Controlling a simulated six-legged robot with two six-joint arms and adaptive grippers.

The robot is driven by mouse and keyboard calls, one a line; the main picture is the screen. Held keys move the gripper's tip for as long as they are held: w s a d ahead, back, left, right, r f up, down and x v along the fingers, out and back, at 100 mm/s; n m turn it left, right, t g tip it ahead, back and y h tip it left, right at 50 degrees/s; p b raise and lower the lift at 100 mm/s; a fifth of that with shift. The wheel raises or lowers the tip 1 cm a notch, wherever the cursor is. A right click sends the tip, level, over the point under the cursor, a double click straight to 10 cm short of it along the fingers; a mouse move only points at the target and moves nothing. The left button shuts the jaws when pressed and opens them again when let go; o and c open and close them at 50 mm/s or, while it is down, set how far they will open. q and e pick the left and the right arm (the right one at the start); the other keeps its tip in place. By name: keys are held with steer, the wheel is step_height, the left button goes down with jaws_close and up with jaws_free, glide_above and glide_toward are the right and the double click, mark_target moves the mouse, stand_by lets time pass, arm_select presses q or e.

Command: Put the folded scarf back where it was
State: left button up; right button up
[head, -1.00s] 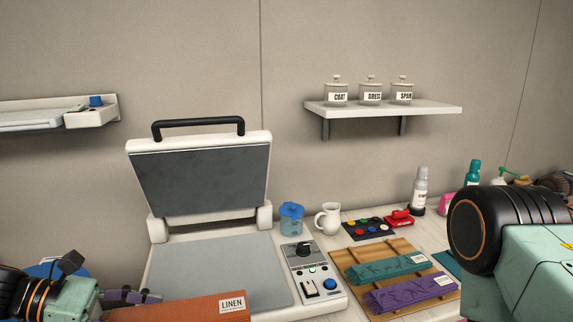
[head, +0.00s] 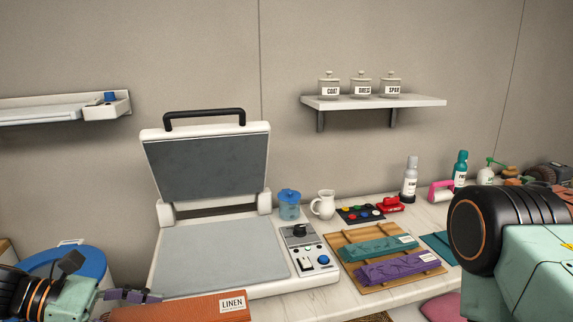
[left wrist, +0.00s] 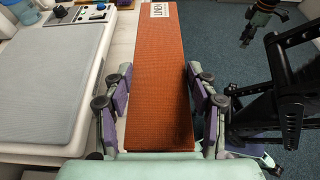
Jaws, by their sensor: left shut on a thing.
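The folded scarf (head: 180,308) is orange-brown with a white LINEN label at its right end. My left gripper (head: 142,296) is shut on it near its left end in the head view. In the left wrist view, the fingers of my left gripper (left wrist: 158,105) lie on both sides of the scarf (left wrist: 160,70), which extends away from them, in front of the press. A slatted wooden rack (head: 345,244) holds a folded teal scarf (head: 380,250) and a folded purple scarf (head: 400,267), with bare slats beside them.
The open press (head: 215,262) stands left of the rack, with a control panel (head: 305,250). A blue-lidded jar (head: 289,207), white pitcher (head: 323,205) and button tray (head: 360,214) stand behind. A blue-rimmed bin (head: 90,258) is at left. My right arm covers the right side.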

arm_select(q)
steer(key=shift+s+d, duration=0.1)
steer(key=shift+s, duration=0.05)
steer(key=shift+s+r, duration=0.1)
steer(key=shift+s, duration=0.25)
steer(key=shift+s+a+f+b, duration=0.7)
steer(key=shift+s+a+b, duration=0.05)
steer(key=shift+s, duration=0.05)
step_height(320, 180, down, 8)
steer(key=w+f+b, duration=0.1)
steer(key=b, duration=0.7)
steer(key=s+d+f+n+t+y, duration=0.2)
steer(key=d+n+t, duration=0.2)
steer(key=d, duration=0.2)
steer(key=shift+s+d+t, duration=0.2)
steer(key=shift+s+t, duration=0.05)
steer(key=shift+t, duration=0.05)
arm_select(e)
step_height(320, 180, down, 9)
steer(key=s, duration=0.1)
steer(key=shift+s+a+f, duration=0.15)
steer(key=shift+s, duration=0.25)
